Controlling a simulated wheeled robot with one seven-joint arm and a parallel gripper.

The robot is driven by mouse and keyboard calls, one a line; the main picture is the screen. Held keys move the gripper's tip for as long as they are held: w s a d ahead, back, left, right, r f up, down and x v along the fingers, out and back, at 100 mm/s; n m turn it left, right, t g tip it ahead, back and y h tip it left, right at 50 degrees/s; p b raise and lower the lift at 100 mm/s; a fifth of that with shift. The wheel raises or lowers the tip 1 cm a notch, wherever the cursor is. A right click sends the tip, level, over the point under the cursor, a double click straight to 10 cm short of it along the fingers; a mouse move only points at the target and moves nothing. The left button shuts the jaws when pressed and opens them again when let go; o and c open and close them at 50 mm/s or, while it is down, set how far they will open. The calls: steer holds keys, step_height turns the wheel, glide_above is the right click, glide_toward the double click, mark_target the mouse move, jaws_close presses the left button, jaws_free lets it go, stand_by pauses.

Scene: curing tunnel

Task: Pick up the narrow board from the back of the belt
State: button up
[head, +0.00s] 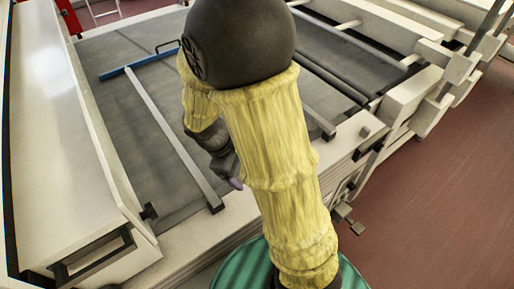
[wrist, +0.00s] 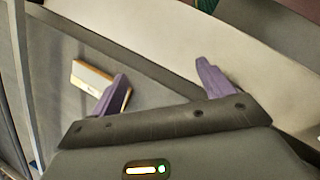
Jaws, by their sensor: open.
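In the wrist view a small narrow board (wrist: 92,75), pale on top with a tan edge, lies on the grey belt (wrist: 160,90). The left finger covers part of it; I cannot tell whether they touch. My gripper (wrist: 161,70) is open, its two purple fingers wide apart with nothing gripped between them. In the head view the dark belt (head: 130,130) runs away from me. My yellow-sleeved arm reaches over it and hides its middle. Only a purple fingertip (head: 237,183) shows there, and I cannot make out the board.
A long white side housing (head: 65,110) borders the belt on the left. A grey bar (head: 170,135) lies along the belt, and a blue bar (head: 140,65) crosses it at the back. White machine frames (head: 410,100) stand at right, with red floor (head: 440,190) beyond.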

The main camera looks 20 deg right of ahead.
steer(key=w+f+n+h+b, duration=0.1)
steer(key=w+f+n+h, duration=0.1)
steer(key=w+f+n+h+b, duration=0.1)
steer(key=w+n+h, duration=0.1)
steer(key=n, duration=0.1)
steer(key=shift+w+d+f, duration=0.15)
steer(key=shift+w+f, duration=0.15)
steer(key=shift+f, duration=0.05)
steer(key=w+n+t+h, duration=0.1)
steer(key=w, duration=0.1)
steer(key=w+a+n+t+h+b, duration=0.1)
steer(key=w+n+h, duration=0.1)
steer(key=w+a+n+t+h+b, duration=0.1)
steer(key=w+n, duration=0.1)
steer(key=shift+f+h, duration=0.1)
steer(key=shift+h, duration=0.2)
steer(key=shift+w+a+r+n+t+h, duration=0.1)
steer(key=shift+w+r+n+t+h, duration=0.15)
steer(key=shift+w+n, duration=0.2)
steer(key=shift+x, duration=3.45)
steer(key=shift+s, duration=0.1)
steer(key=shift+p+x, duration=0.35)
steer(key=shift+x, duration=2.3)
steer(key=shift+s+r, duration=0.1)
steer(key=shift+r, duration=0.05)
